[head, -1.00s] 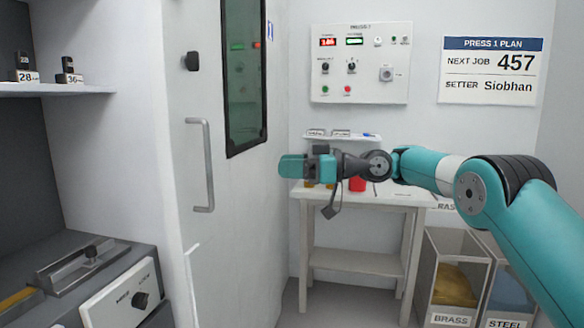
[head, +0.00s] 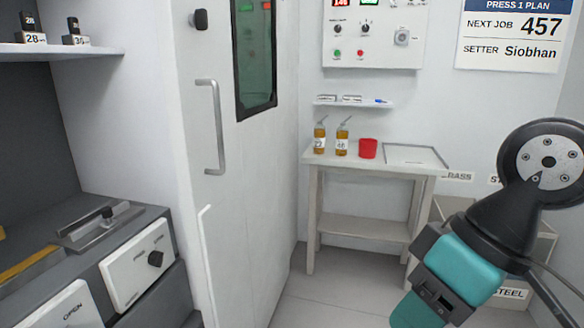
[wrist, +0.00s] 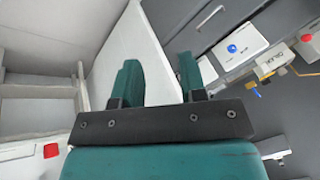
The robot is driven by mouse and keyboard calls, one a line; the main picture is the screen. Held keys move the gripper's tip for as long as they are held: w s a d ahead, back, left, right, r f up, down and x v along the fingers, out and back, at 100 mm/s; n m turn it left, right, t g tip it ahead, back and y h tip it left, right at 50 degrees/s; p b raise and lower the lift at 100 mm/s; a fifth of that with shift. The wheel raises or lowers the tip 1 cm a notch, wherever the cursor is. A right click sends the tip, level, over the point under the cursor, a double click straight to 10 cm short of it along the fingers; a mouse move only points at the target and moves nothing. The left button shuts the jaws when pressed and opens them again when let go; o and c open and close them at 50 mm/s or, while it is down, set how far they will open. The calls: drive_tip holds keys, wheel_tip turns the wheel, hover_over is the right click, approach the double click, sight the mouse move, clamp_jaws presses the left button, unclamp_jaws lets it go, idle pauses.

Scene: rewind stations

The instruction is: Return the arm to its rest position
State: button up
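My gripper (head: 415,312) hangs at the lower right of the head view, its teal body angled down and to the left. In the wrist view its two teal fingers (wrist: 160,80) stand apart with nothing held between them. The dark wrist joint of my arm (head: 540,165) rises above it at the right edge. The fingertips are partly cut off by the bottom of the head view.
The white cabinet door with a handle (head: 213,125) stands left. A grey bench (head: 95,250) is at lower left. Labelled bins (head: 512,293) sit behind my gripper.

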drive_tip(key=s+d+f+h, duration=0.1)
drive_tip(key=s+d+f, duration=0.1)
drive_tip(key=s, duration=0.2)
wheel_tip(320, 180, up, 14)
drive_tip(key=p, duration=1.3)
drive_tip(key=shift+w+m+p, duration=0.3)
drive_tip(key=shift+w+p, duration=0.05)
drive_tip(key=shift+w, duration=0.05)
drive_tip(key=shift+a, duration=0.15)
